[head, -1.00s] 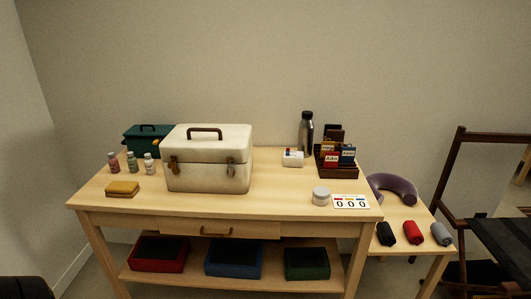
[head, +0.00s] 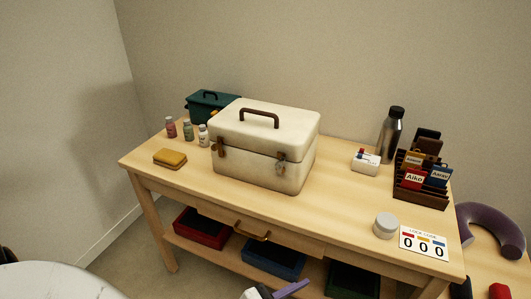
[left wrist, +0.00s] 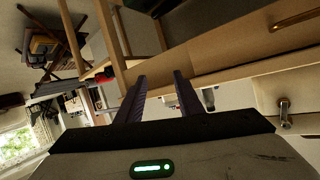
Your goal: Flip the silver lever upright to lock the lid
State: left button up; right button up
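The cream case (head: 262,150) stands with its lid down on the wooden table, a brown handle on top. Two latches are on its front: a brown one (head: 220,147) at left, and one with a silver lever (head: 281,163) at right. The lever's exact angle is too small to judge. In the left wrist view a silver lever (left wrist: 284,111) shows on a pale surface at the right edge. My left gripper (left wrist: 160,76) is open and empty. Part of it (head: 278,291) shows at the bottom edge of the head view, in front of and below the case. My right gripper is out of view.
A teal box (head: 212,105), small bottles (head: 187,130) and a yellow sponge-like block (head: 170,158) are left of the case. A steel bottle (head: 391,136), card rack (head: 422,190), jar (head: 385,226) and code card (head: 424,243) are right. The tabletop before the case is clear.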

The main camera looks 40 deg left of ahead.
pick_arm(q)
jog(key=w+d+r+m+t+h, duration=0.1)
jog(key=w+d+r+m+h, duration=0.15)
jog(key=r, duration=0.35)
jog(key=w+d+r+m+t+h, duration=0.1)
jog(key=w+d+r+m+h, duration=0.2)
jog(key=r, duration=0.4)
jog(key=w+d+r+m+t+h, duration=0.1)
jog(key=w+r+m+h, duration=0.1)
jog(key=r+m, duration=0.3)
jog(key=s+d+r+m+g+h+p, duration=0.1)
jog(key=d+r+m+g+h, duration=0.25)
jog(key=r+m+h, duration=0.3)
jog(key=m+g+y+p, duration=0.2)
jog(key=m+g+y, duration=0.75)
jog(key=y, duration=0.95)
send_near(278, 163)
jog(key=shift+m+t, duration=0.6)
jog(key=shift+m, duration=0.35)
jog(key=x, duration=0.5)
jog(key=s+p+x, duration=0.1)
jog(key=x, duration=0.2)
jog(key=shift+f, duration=0.2)
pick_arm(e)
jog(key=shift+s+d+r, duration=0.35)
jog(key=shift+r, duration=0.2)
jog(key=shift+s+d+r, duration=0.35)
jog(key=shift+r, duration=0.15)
